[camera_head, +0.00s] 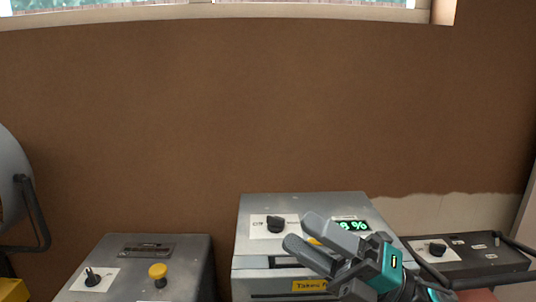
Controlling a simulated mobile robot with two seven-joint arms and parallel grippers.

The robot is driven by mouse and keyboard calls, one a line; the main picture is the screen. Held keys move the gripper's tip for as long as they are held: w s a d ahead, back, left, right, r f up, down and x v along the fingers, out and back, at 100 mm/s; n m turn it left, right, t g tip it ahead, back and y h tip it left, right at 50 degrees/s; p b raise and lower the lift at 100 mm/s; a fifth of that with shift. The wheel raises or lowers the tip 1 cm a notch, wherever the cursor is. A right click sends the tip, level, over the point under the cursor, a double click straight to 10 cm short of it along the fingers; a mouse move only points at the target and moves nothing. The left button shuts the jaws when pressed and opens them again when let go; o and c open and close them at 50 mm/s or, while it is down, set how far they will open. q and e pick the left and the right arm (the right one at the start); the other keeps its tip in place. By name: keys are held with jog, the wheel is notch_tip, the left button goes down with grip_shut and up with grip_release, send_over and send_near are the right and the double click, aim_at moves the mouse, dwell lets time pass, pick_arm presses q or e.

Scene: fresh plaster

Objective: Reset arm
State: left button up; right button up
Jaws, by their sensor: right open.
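My right gripper (305,236) is at the lower right of the head view, with grey fingers and a teal-marked body. Its two fingers are spread apart and I see nothing between them. It is in front of a grey machine box (350,202) and hides part of its front and of its green display (352,225). My left gripper is not in the view.
The grey box has a black knob (276,224) and a yellow label (308,286). A dark panel (480,262) stands at right. The brown wall (250,110) behind is bare.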

jog(key=w+d+f+m+t+h+p, duration=0.1)
jog(key=d+f+m+t+h, duration=0.3)
jog(key=f+m+t+h, duration=0.65)
jog(key=w+d+f+m+t+h+p, duration=0.1)
jog(key=d+f+m+h, duration=0.6)
jog(key=m, duration=0.8)
jog(key=s+f+m+g+h, duration=0.1)
jog(key=s+f+m+g, duration=0.2)
jog(key=s+f, duration=0.3)
jog(key=s+f+m+g+h, duration=0.2)
jog(key=s+f+m+g, duration=0.2)
jog(key=f, duration=0.8)
jog(key=shift+s+d+m, duration=0.35)
jog(key=shift+s+d, duration=0.1)
jog(key=shift+s, duration=0.45)
